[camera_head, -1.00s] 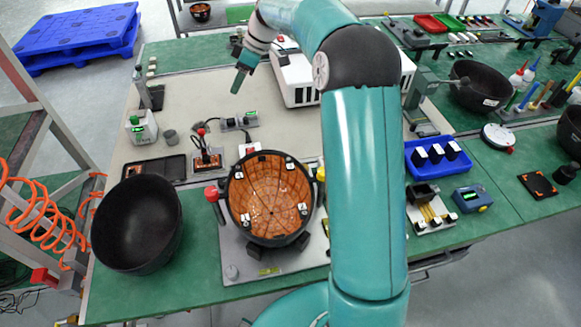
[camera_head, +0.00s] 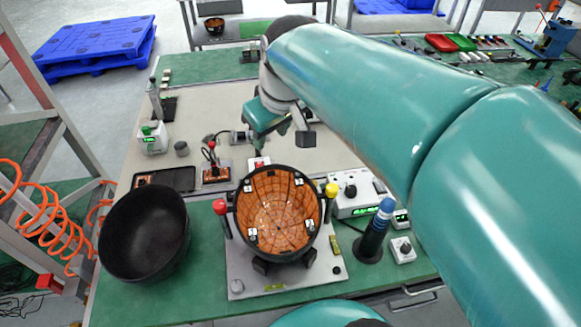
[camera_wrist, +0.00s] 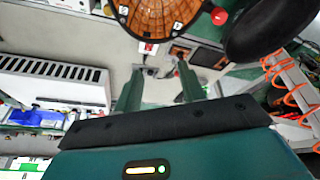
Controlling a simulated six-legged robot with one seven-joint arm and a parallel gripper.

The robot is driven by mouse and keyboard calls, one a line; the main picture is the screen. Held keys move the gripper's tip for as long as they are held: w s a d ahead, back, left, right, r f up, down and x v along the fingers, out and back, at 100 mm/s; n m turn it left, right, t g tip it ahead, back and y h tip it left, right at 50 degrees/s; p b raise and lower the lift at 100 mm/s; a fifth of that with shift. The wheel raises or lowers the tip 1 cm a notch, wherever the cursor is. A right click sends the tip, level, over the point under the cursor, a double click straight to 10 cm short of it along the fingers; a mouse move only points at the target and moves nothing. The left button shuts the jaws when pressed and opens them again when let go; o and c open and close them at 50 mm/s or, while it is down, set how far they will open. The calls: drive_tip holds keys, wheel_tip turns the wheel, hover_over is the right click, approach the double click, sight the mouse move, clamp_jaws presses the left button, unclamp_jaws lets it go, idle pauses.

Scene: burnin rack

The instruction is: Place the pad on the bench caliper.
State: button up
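My gripper (camera_head: 282,130) is over the middle of the bench, beyond the orange-lined bowl; its two green fingers (camera_wrist: 158,80) are apart in the wrist view with nothing held between them. A small grey device (camera_head: 239,137), which looks like the bench caliper, lies on the beige mat just left of my gripper, partly hidden by it. Several small black-and-white pads sit on the inside of the orange-lined bowl (camera_head: 275,212), one of them on its near left wall (camera_head: 252,234). I cannot tell which pad is meant.
A black bowl (camera_head: 145,232) stands at the left. A red-knobbed device (camera_head: 214,172) and a dark tray (camera_head: 165,179) lie behind it. A blue-topped dark post (camera_head: 375,232) and a white box with a green display (camera_head: 354,195) stand right. My arm hides much of the right side.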

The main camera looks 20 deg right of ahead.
drive_tip(key=s+d+f+m+t, duration=0.1)
drive_tip(key=s+f+m, duration=0.2)
drive_tip(key=s, duration=0.8)
drive_tip(key=shift+s+f+m+h, duration=0.2)
drive_tip(key=shift+f+m+h, duration=0.2)
drive_tip(key=shift+f, duration=0.15)
